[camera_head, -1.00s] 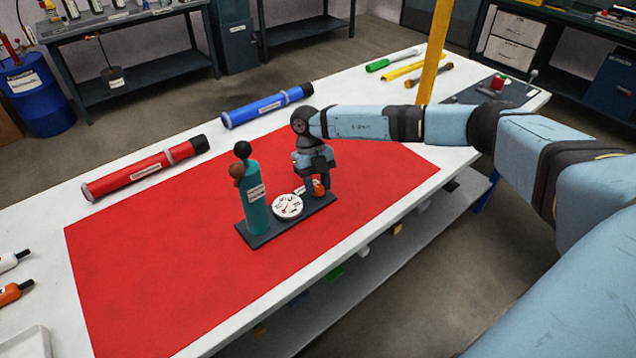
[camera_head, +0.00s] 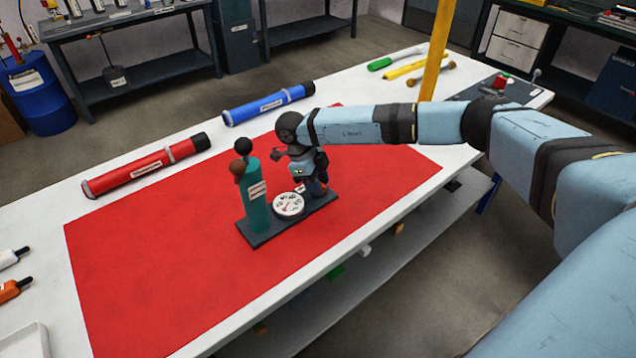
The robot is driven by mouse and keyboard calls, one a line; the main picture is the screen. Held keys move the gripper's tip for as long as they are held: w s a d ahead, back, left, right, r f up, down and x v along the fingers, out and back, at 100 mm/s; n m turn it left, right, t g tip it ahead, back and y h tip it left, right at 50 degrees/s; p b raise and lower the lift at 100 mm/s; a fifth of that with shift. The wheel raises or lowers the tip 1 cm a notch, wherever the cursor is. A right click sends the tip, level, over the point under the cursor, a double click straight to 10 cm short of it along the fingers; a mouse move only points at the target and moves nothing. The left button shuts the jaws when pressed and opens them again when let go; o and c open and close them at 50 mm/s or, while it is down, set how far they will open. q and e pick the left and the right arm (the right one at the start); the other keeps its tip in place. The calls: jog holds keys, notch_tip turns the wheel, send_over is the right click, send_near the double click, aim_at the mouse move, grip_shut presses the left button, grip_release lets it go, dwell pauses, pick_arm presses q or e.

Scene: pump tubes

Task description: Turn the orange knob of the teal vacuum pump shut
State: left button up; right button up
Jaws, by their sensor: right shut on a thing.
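The teal vacuum pump (camera_head: 257,205) stands upright on a dark base plate (camera_head: 263,238) on the red mat. It has a black ball and a brown ball at its top. A round white gauge (camera_head: 289,205) with a red needle sits on the plate beside the teal cylinder. My right gripper (camera_head: 316,187) points down at the plate's right end, shut on the orange knob. The gripper hides nearly all of the knob, and its fingers are small and partly dark in this view. My left gripper is not in view.
The red mat (camera_head: 150,275) is clear around the pump. A red tube (camera_head: 145,169) and a blue tube (camera_head: 268,104) lie along the table's far edge. A yellow post (camera_head: 437,50) rises at the back right, near several handled tools.

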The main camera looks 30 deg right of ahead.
jog(key=shift+n, duration=0.3)
dwell(0.4)
jog(key=o, duration=0.9)
jog(key=shift+o, duration=0.2)
jog(key=v, duration=1.3)
jog(key=shift+a+r, duration=0.15)
jog(key=shift+r, duration=0.25)
jog(key=shift+s, duration=0.1)
